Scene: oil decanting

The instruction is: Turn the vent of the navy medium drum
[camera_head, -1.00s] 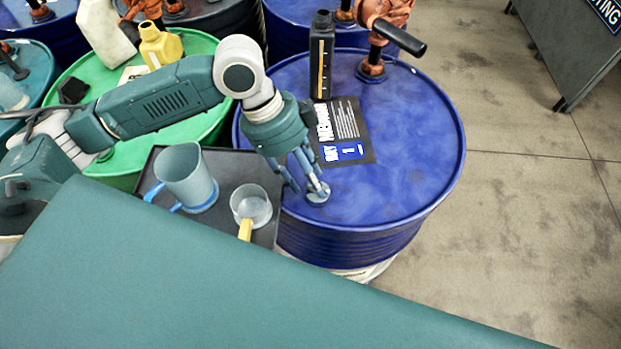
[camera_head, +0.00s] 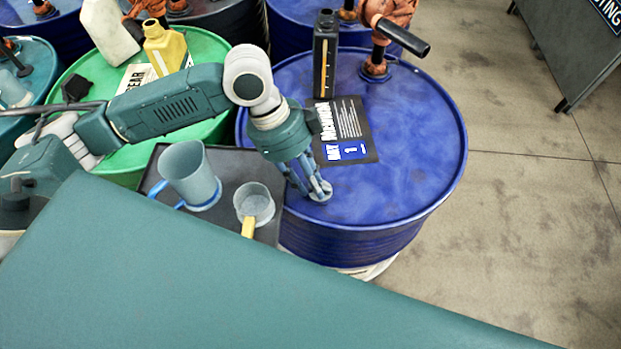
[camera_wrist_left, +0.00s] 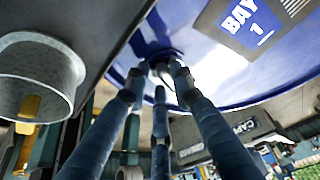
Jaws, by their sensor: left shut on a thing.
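The navy medium drum (camera_head: 400,150) stands right of centre in the head view, with a dark label reading "Medium" and "Bay 1" (camera_head: 345,130) on its lid. It also shows in the left wrist view (camera_wrist_left: 210,75). My left gripper (camera_head: 319,192) points down at the near left part of the lid, by the rim. Its fingers are closed around the small vent (camera_wrist_left: 163,70), seen between the fingertips in the left wrist view (camera_wrist_left: 155,83). The fingers mostly hide the vent in the head view. My right gripper is not in view.
A black bottle (camera_head: 325,55) and an orange pump (camera_head: 380,45) stand on the lid. A green drum (camera_head: 205,50) is behind my arm.

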